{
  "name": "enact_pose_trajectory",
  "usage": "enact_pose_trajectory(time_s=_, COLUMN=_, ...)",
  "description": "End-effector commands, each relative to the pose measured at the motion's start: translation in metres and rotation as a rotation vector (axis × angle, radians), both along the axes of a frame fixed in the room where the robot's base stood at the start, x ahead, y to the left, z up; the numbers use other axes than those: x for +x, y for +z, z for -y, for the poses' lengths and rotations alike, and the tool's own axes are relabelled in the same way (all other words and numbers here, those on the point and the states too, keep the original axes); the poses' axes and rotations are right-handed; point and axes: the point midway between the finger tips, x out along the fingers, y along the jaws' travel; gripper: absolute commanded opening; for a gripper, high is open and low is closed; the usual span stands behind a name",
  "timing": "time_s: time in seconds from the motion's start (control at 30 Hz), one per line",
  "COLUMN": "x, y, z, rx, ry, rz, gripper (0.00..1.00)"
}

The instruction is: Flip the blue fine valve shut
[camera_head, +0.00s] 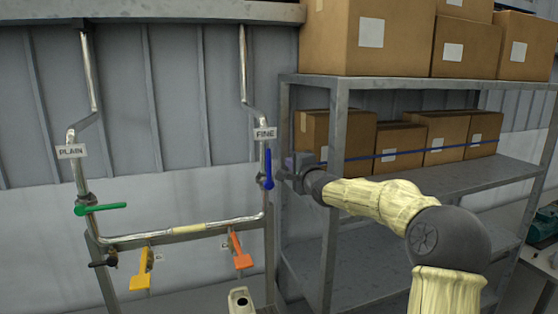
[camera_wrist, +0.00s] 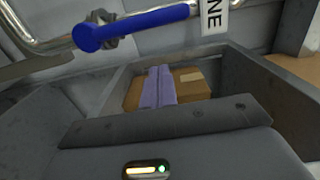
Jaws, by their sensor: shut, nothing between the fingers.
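The blue fine valve (camera_head: 268,169) has a lever handle that stands nearly upright, in line with the right-hand pipe, just below the FINE label (camera_head: 264,133). In the wrist view the blue handle (camera_wrist: 140,25) runs across the top, along the silver pipe, with the FINE label (camera_wrist: 212,16) at its right end. My gripper (camera_head: 287,170) is close to the right of the handle in the head view. Its pale violet fingers (camera_wrist: 159,86) are shut together with nothing between them.
A green handle (camera_head: 101,208) lies across the PLAIN pipe at left. Yellow (camera_head: 141,271) and orange (camera_head: 239,251) handles hang below the cross pipe. A grey shelf (camera_head: 430,178) with cardboard boxes (camera_head: 345,143) stands at right, its post (camera_head: 332,190) just behind my wrist.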

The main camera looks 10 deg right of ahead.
Motion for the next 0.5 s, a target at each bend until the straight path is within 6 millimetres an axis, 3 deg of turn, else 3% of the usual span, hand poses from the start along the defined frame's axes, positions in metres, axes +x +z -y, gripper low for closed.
enact_pose_trajectory(time_s=0.2, x=0.0, y=0.003, z=-0.027, rx=-0.002, ry=0.004, rz=0.002, gripper=0.0)
enact_pose_trajectory(time_s=0.5, x=0.001, y=0.001, z=-0.038, rx=-0.002, ry=0.004, rz=0.002, gripper=0.0)
